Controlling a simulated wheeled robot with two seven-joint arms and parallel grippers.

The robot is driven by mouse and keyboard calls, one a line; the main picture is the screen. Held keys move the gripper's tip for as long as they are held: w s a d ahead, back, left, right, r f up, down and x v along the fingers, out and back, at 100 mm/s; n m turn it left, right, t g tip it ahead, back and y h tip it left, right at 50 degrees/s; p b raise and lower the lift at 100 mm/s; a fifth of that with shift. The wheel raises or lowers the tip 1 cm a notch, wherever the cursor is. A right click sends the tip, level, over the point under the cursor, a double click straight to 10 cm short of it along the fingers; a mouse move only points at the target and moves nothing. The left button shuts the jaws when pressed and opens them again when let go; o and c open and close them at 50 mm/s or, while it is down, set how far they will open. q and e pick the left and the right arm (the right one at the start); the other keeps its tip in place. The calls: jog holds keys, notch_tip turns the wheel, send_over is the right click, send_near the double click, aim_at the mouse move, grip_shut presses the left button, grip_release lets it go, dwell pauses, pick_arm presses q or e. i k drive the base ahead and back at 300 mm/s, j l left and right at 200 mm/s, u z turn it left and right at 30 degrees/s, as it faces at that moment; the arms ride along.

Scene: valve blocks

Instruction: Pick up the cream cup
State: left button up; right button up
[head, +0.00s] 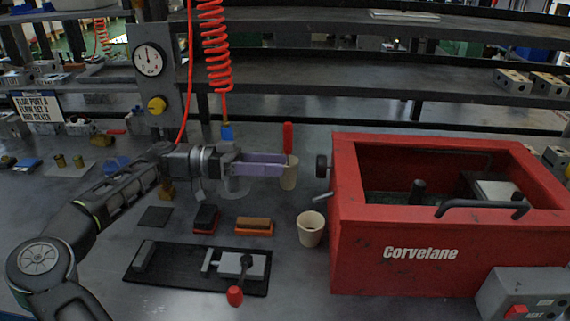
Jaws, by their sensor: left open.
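A cream cup (310,232) stands upright and open-topped on the grey bench, just left of the red Corvelane box. A second cream, cup-like container (289,176) stands farther back, with a red handle (288,138) rising above it. My left gripper (284,165) reaches in from the left with purple fingers, pointing right. It is open. Its fingertips are at the farther container in the picture, and partly cover it; whether they touch it I cannot tell. The gripper is behind and above the nearer cup, apart from it. My right gripper is not in view.
The red box (400,257) fills the right side, with a dark knob (322,167) toward the cups. A black tray (180,272) holds a grey clamp with a red knob. Two brushes or blocks (254,226) lie left of the nearer cup. A gauge post (149,60) stands behind my arm.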

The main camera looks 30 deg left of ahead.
aim_at(311, 223)
jog(key=k, duration=1.5)
